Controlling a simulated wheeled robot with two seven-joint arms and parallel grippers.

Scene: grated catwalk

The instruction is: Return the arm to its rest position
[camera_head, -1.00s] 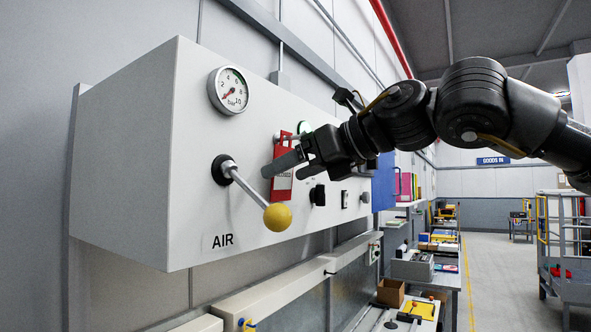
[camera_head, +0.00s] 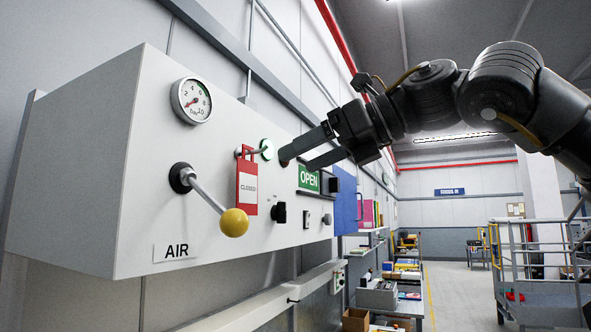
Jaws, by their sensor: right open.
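My right gripper (camera_head: 300,160) reaches in from the right in front of the grey panel (camera_head: 120,130). Its two fingers are apart with nothing between them. A red tag marked "CLOSED" (camera_head: 248,188) hangs on the panel to the left of the fingertips, clear of them in the picture. A lever with a yellow ball knob (camera_head: 234,222) sticks out above the "AIR" label (camera_head: 177,252), pointing down and to the right. A round gauge (camera_head: 192,100) is above the lever. A green "OPEN" sign (camera_head: 309,178) shows just below the fingers. My left gripper is not in view.
A round green indicator (camera_head: 267,149) and a black knob (camera_head: 279,212) are on the panel close to the gripper. A blue box (camera_head: 345,200) is beyond. Benches with boxes (camera_head: 378,293) line the wall. A railed cart (camera_head: 540,270) stands at right; the floor between is clear.

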